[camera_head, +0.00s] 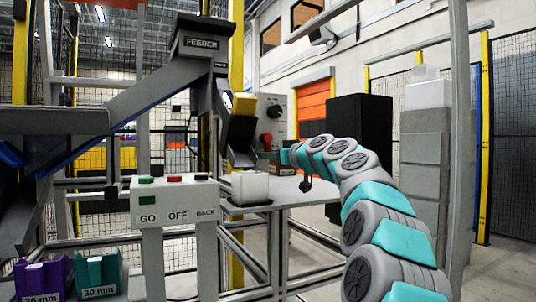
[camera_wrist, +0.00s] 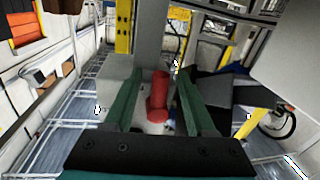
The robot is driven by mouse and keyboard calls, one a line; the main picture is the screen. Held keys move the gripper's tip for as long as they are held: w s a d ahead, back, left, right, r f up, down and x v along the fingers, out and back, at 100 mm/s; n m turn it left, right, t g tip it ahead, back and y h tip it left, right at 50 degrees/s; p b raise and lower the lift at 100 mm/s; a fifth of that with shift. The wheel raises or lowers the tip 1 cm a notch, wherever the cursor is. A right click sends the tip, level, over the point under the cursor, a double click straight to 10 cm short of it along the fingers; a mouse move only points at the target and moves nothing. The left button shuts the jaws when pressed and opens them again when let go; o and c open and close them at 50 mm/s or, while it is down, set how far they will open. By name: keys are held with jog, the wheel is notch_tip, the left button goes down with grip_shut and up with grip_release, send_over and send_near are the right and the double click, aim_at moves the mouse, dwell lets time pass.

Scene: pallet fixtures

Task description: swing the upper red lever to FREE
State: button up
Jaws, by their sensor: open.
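In the head view a grey panel (camera_head: 283,125) stands at the end of the feeder chute. In the wrist view a red lever (camera_wrist: 159,90) with a rounded body stands between the two green fingers of my gripper (camera_wrist: 158,78). The fingers are open, one on each side, with gaps visible between them and the lever. The FREE marking cannot be read. In the head view my arm reaches in from the right; its fingers cannot be made out.
A box with GO, OFF and BACK buttons (camera_head: 172,203) stands in front on the left. The FEEDER chute (camera_head: 203,45) hangs above, and a white block (camera_head: 250,187) sits on the grey table (camera_head: 305,192). Purple (camera_head: 43,280) and teal (camera_head: 98,272) bins stand at lower left.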

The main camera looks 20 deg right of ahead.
jog(key=shift+w+a, duration=0.1)
jog(key=shift+w, duration=0.25)
grip_shut()
dwell(0.3)
